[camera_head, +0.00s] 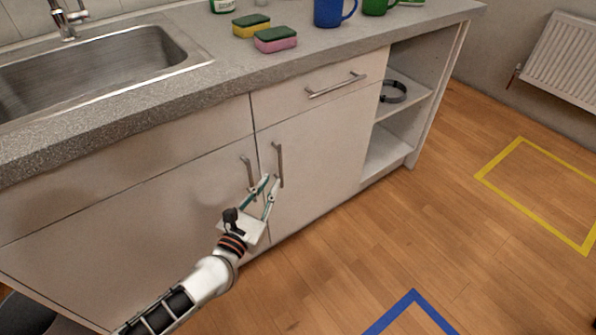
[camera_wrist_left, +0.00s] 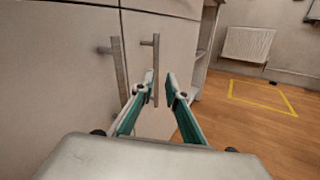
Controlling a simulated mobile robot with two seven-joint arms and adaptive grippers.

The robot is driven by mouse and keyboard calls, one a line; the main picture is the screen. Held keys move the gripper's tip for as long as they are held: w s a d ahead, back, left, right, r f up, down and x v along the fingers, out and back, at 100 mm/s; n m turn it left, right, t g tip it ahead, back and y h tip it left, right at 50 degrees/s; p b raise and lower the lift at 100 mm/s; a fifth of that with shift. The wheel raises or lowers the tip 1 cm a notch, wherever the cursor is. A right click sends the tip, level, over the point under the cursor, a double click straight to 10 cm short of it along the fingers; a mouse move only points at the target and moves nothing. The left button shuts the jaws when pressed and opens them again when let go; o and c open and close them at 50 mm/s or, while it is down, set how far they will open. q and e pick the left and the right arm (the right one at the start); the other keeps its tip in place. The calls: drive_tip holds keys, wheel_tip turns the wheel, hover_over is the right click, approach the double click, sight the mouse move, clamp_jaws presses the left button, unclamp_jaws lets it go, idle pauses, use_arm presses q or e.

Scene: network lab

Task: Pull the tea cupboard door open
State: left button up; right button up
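Two white cupboard doors meet under the counter, the left one (camera_head: 130,215) below the sink and the right one (camera_head: 320,150) below a drawer. No label shows which is the tea cupboard. The right door's upright bar handle (camera_head: 280,160) also shows in the left wrist view (camera_wrist_left: 156,55). The left door's handle (camera_head: 247,172) stands beside it. Both doors look shut. My left gripper (camera_head: 271,181) is open, its fingertips at the right handle's lower part. In the wrist view the handle appears between the fingertips (camera_wrist_left: 159,76); contact cannot be told. My right gripper is out of view.
A drawer with a bar handle (camera_head: 335,85) is above the right door. Open shelves (camera_head: 400,150) are to its right. Sponges (camera_head: 275,39) and a blue mug (camera_head: 332,12) stand on the counter (camera_head: 225,75). The wooden floor (camera_head: 450,220) in front is clear.

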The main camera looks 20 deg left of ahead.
sight(281, 168)
use_arm(q)
drive_tip(key=w, duration=0.3)
drive_tip(key=w+f+n, duration=0.1)
drive_tip(key=w, duration=0.2)
drive_tip(key=w+n+b, duration=0.1)
drive_tip(key=w, duration=0.2)
drive_tip(key=shift+w+d+f, duration=0.1)
drive_tip(key=shift+d+f, duration=0.05)
drive_tip(key=shift+f, duration=0.1)
clamp_jaws()
drive_tip(key=shift+d+n+y, duration=0.15)
drive_tip(key=shift+n+y, duration=0.15)
drive_tip(key=shift+y, duration=0.1)
